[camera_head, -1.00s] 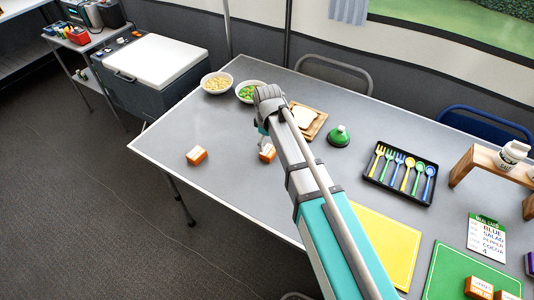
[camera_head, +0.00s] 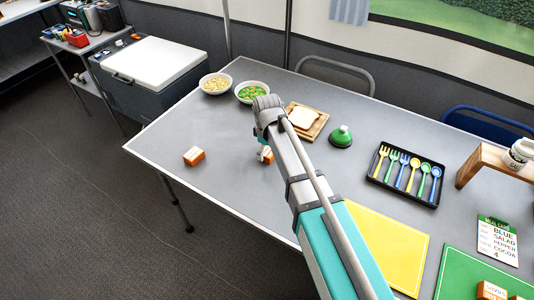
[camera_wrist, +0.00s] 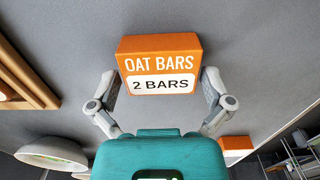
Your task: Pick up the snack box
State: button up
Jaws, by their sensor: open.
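An orange and white snack box (camera_wrist: 160,66), labelled "OAT BARS" and "2 BARS", lies on the grey table in the wrist view. My gripper (camera_wrist: 160,88) is open, with one finger on each side of the box's near end. I cannot tell whether the fingers touch it. In the head view this box (camera_head: 268,157) is partly hidden behind my gripper (camera_head: 263,148). A second orange and white box (camera_head: 194,156) stands to the left on the table. It also seems to show in the wrist view (camera_wrist: 236,144), at the lower right.
Two bowls (camera_head: 216,84) and a board with bread (camera_head: 304,122) are behind my arm. A green-topped item (camera_head: 341,137) and a utensil tray (camera_head: 404,177) are to the right. The grey table (camera_head: 225,190) is clear around the left box.

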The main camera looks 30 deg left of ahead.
jog(key=c, duration=0.9)
jog(key=shift+r, duration=0.1)
notch_tip(320, 180, up, 3)
jog(key=p, duration=0.2)
jog(key=shift+f+p, duration=0.2)
jog(key=shift+p, duration=0.2)
jog(key=shift+s+d+r+p, duration=0.1)
jog(key=shift+s+r+p, duration=1.6)
jog(key=shift+s, duration=0.65)
jog(key=shift+s+d+r+p, duration=0.1)
jog(key=shift+s+r+p, duration=1.6)
jog(key=shift+s, duration=0.6)
jog(key=shift+s+r+p, duration=1.7)
jog(key=shift+s, duration=0.65)
